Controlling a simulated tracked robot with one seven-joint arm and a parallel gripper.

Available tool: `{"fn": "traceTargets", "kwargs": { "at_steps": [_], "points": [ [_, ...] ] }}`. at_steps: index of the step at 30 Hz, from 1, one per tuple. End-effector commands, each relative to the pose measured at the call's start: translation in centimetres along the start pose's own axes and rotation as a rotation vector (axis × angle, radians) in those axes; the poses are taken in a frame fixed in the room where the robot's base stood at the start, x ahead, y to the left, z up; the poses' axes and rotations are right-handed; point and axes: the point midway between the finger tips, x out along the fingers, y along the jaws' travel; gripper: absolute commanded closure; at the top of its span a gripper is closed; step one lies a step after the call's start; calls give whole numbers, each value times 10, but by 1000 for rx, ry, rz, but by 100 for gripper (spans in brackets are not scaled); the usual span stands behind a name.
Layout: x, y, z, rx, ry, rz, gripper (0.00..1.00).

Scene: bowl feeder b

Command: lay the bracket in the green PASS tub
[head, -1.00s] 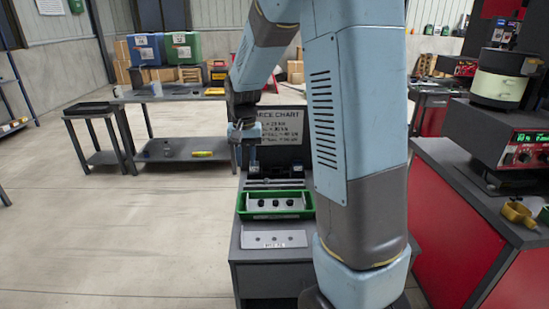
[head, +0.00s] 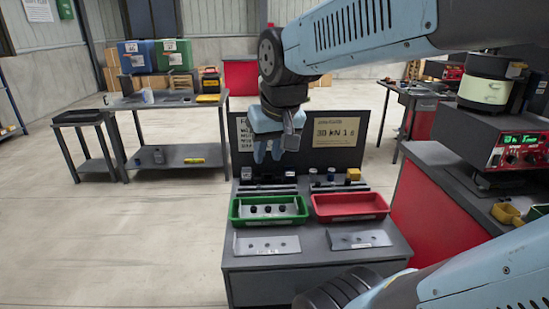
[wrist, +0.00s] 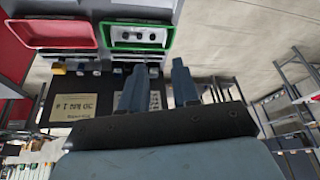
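The green tub (head: 234,211) stands at the left on the grey bench. A grey metal bracket (head: 268,210) with three dark holes lies inside it. The wrist view also shows the green tub (wrist: 167,47) with the bracket (wrist: 136,36) in it. My gripper (head: 268,158) points down above the back of the bench, before the sign board and clear of the tub. In the wrist view its two fingers (wrist: 158,66) are apart with nothing between them.
A red tub (head: 350,216) stands right of the green one. Sloped metal plates with holes lie before both tubs. Small parts and rails line the bench back, before the chart boards (head: 336,132). A red cabinet with a tester (head: 520,150) stands at right.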

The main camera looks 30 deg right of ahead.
Motion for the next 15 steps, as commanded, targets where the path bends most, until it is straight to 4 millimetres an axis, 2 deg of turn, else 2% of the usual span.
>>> {"fn": "traceTargets", "kwargs": {
  "at_steps": [1, 6, 15],
  "points": [
    [-6, 1, 10, -12, 21, 0, 70],
    [-18, 2, 33, -48, 64, 2, 70],
    [-22, 4, 44, -66, 83, 4, 70]
  ]
}}
